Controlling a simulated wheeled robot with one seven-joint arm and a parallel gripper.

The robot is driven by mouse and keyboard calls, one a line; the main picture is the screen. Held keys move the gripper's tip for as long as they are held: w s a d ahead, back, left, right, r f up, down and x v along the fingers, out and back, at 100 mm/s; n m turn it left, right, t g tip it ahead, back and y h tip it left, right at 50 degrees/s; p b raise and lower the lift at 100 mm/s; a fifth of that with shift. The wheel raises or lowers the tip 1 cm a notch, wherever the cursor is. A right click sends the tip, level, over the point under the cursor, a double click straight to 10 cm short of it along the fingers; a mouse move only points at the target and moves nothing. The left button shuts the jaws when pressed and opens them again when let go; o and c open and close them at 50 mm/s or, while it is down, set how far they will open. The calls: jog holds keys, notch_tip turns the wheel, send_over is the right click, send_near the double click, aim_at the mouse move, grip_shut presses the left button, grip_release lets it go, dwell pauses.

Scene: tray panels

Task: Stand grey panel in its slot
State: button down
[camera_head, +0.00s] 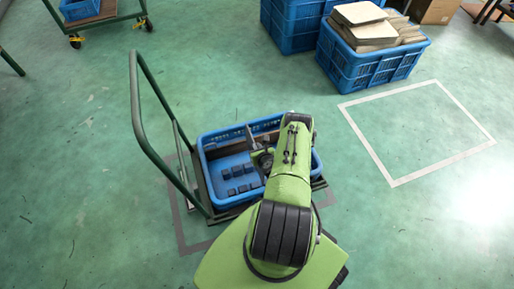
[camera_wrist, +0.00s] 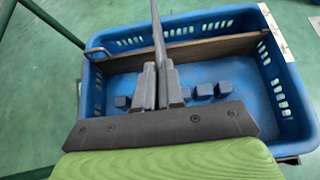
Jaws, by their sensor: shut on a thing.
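My gripper (camera_wrist: 157,88) is shut on a thin grey panel (camera_wrist: 158,38), seen nearly edge-on and rising from between the fingers. In the head view the panel (camera_head: 251,138) shows as a small grey piece beside my wrist, over the blue crate (camera_head: 207,178). The crate also fills much of the wrist view (camera_wrist: 291,98). Small blue blocks stand in rows on its floor, some (camera_wrist: 204,90) right of the fingers and one (camera_wrist: 122,101) left. My gripper hides part of these rows, and I cannot tell whether the panel's lower edge touches anything.
A brown panel (camera_wrist: 190,49) stands along the crate's far side. The crate sits on a cart with a green handle (camera_head: 137,100) at left. Blue crates with cardboard (camera_head: 362,65) stand at the back right. A white floor outline (camera_head: 388,183) at right is empty.

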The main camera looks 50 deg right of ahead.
jog(key=shift+f+b, duration=1)
jog(key=shift+f, duration=1.6)
jog(key=shift+f, duration=2.2)
jog(key=c, duration=1.2)
grip_release()
jog(key=shift+o, duration=0.2)
